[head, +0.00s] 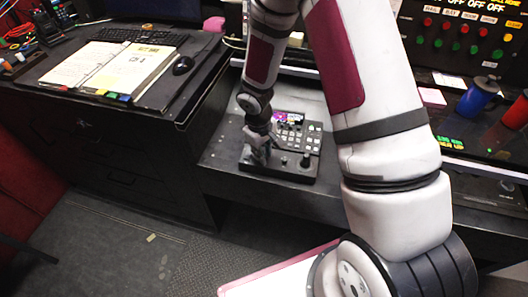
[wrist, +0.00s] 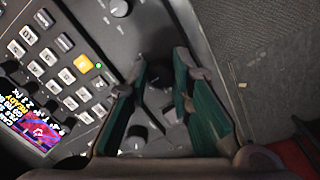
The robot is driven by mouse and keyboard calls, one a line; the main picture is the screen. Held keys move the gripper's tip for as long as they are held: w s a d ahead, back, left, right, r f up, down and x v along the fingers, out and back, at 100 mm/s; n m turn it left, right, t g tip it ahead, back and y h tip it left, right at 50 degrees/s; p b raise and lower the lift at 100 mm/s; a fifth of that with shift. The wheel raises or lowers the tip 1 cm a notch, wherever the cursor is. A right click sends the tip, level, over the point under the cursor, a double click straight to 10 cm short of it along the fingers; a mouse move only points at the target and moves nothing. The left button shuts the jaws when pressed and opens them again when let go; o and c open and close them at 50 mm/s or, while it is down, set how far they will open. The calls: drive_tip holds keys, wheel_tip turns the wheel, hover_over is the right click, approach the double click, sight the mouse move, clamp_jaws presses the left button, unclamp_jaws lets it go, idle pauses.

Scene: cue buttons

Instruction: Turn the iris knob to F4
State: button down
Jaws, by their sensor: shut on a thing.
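The black control panel (head: 245,163) stands on the desk in the middle of the head view. It fills the left and middle of the wrist view (wrist: 115,35). My gripper (head: 256,155) points down over the panel's left end. In the wrist view my gripper (wrist: 163,80) has its teal-lined fingers on either side of a dark knob (wrist: 158,73) and is shut on it. The fingers partly hide this knob. Its label and setting cannot be read, so I cannot confirm from lettering that it is the iris knob.
Another knob (wrist: 119,8) and a further knob (wrist: 135,137) sit close to my fingers. Grey buttons, an orange button (wrist: 83,62) and a small lit screen (wrist: 38,122) lie on the left. A mouse (head: 182,65) and a binder (head: 125,65) are on the left desk.

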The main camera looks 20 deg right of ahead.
drive_tip(key=shift+n, duration=3.3)
drive_tip(key=c, duration=1.4)
unclamp_jaws()
drive_tip(key=shift+c, duration=0.2)
wheel_tip(320, 180, up, 12)
drive_tip(key=a, duration=0.1)
drive_tip(key=shift+s+a, duration=0.35)
drive_tip(key=shift+s, duration=0.05)
